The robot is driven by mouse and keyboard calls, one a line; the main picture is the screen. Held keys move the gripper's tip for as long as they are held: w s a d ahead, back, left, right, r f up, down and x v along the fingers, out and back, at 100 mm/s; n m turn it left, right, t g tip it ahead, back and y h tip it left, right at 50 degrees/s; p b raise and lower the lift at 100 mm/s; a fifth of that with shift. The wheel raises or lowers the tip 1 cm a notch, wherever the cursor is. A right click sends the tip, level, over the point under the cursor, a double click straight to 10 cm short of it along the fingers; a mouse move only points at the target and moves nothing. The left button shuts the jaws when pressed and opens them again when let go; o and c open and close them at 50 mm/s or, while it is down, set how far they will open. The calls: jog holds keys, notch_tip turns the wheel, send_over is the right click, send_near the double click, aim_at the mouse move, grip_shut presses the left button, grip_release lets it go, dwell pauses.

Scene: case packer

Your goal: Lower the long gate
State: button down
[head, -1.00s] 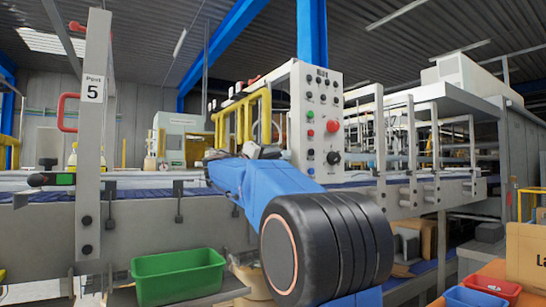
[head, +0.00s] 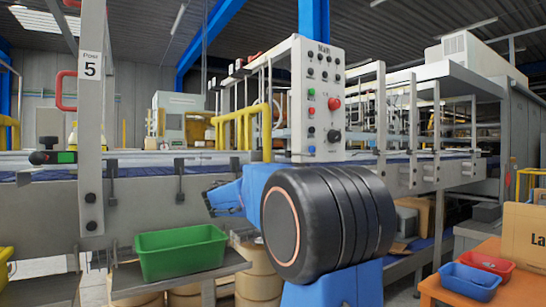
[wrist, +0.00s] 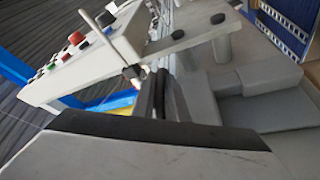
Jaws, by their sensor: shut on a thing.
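In the wrist view, my gripper (wrist: 164,104) has its grey fingers closed around a dark rounded bar (wrist: 160,88). A pale rod with a dark tip stands close beside the bar. A yellow barred railing (head: 240,122) stands upright behind the conveyor, left of the control panel (head: 318,100). I cannot tell which part is the long gate, or whether the held bar belongs to it.
A grey post marked 5 (head: 91,120) with a red handle stands at left. A green bin (head: 181,252) sits on a shelf below the conveyor. Blue and red bins (head: 470,282) and a carton (head: 524,245) sit on an orange table at right.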

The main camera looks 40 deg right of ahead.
jog(key=shift+d+f, duration=0.1)
jog(key=shift+f, duration=2.1)
jog(key=c, duration=1.8)
grip_release()
jog(key=shift+d+f, duration=0.1)
jog(key=shift+d, duration=0.1)
jog(key=shift+o, duration=0.2)
jog(key=shift+a, duration=0.1)
jog(key=v, duration=1.2)
jog(key=shift+w, duration=0.1)
